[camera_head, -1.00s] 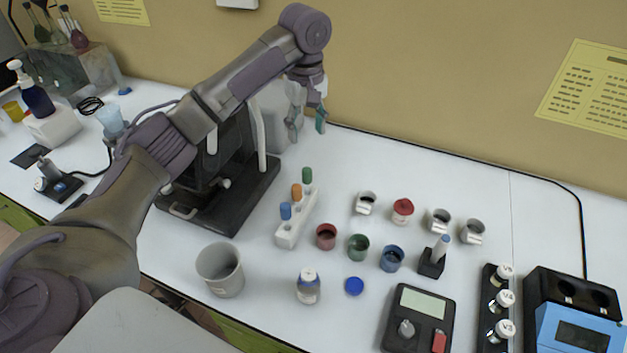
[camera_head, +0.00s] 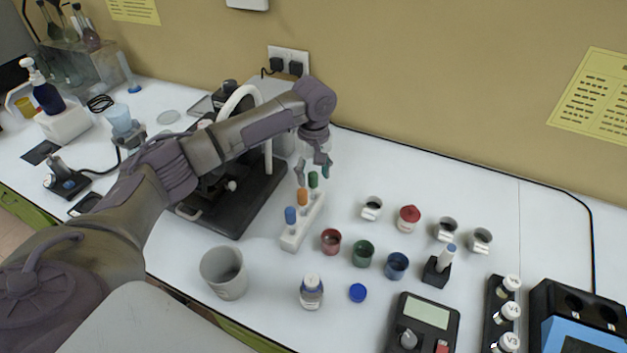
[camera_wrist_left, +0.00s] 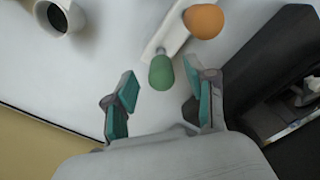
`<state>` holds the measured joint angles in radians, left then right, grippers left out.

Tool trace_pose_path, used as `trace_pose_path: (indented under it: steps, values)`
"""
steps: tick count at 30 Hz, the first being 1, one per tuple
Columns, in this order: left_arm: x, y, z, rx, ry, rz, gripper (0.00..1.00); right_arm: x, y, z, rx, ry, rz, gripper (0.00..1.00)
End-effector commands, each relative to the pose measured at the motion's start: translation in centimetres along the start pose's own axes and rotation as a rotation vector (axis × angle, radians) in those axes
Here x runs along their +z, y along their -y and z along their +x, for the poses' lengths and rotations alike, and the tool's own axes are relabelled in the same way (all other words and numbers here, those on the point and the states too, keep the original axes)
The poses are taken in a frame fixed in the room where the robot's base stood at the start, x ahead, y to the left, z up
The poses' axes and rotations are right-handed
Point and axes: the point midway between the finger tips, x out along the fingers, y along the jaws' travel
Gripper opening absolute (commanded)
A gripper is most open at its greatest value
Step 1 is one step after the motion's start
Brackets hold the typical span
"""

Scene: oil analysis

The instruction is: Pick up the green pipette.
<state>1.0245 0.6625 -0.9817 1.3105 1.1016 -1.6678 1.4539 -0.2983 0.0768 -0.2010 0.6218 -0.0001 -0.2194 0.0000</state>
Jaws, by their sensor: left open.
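The green pipette (camera_head: 313,180) stands in a white rack (camera_head: 291,240), at its far end, beside the orange pipette (camera_head: 303,197) and the blue pipette (camera_head: 290,215). My left gripper (camera_head: 313,173) is open above and around the green pipette's top. In the left wrist view, the green bulb (camera_wrist_left: 161,73) lies between the open teal-padded fingers (camera_wrist_left: 160,98), slightly beyond their tips, with no clear contact. The orange bulb (camera_wrist_left: 204,21) is just past it. My right gripper is not seen.
A dark microscope-like device (camera_head: 262,195) stands close left of the rack. Red (camera_head: 331,240), green (camera_head: 363,252) and blue (camera_head: 396,264) cups stand to the right. A grey beaker (camera_head: 224,272) is in front. The wall is behind.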

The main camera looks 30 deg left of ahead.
Motion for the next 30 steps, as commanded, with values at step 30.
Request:
trace_pose_path:
  steps: [30]
  values:
    - [0.0, 0.1, 2.6, 0.001, 0.000, 0.001, 0.20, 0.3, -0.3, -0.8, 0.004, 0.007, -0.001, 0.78]
